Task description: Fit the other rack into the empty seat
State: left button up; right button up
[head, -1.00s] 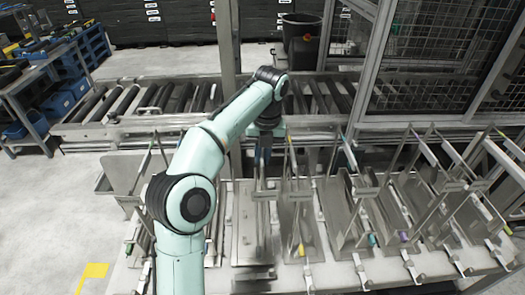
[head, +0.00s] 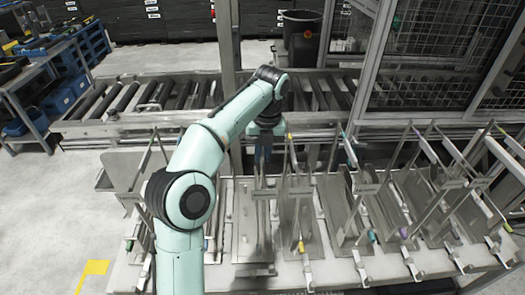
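My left gripper (head: 264,150) points down at the top of a grey metal rack (head: 265,215). Its fingers appear shut on the rack's upper end, where a blue part shows; the exact contact is small and partly hidden. The rack stands nearly upright over a bare, flat seat (head: 243,235) on the light bench. I cannot tell whether its lower edge touches the seat. Another rack (head: 299,215) with a yellow tip stands close on the right. My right gripper is not in view.
Several more racks (head: 395,205) lean in a row to the right, with coloured ends. The bench (head: 330,270) has small clips along its front edge. A roller conveyor (head: 180,95) runs behind it. A post (head: 228,60) and mesh cage (head: 440,55) stand at the back.

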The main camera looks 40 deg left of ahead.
pick_arm(q)
jog(key=o, duration=0.4)
jog(key=shift+r, duration=0.15)
jog(key=r, duration=0.5)
jog(key=r+p, duration=0.1)
jog(key=r, duration=0.1)
jog(key=shift+w+d+r, duration=0.15)
jog(key=shift+d+r, duration=0.05)
jog(key=shift+d, duration=0.05)
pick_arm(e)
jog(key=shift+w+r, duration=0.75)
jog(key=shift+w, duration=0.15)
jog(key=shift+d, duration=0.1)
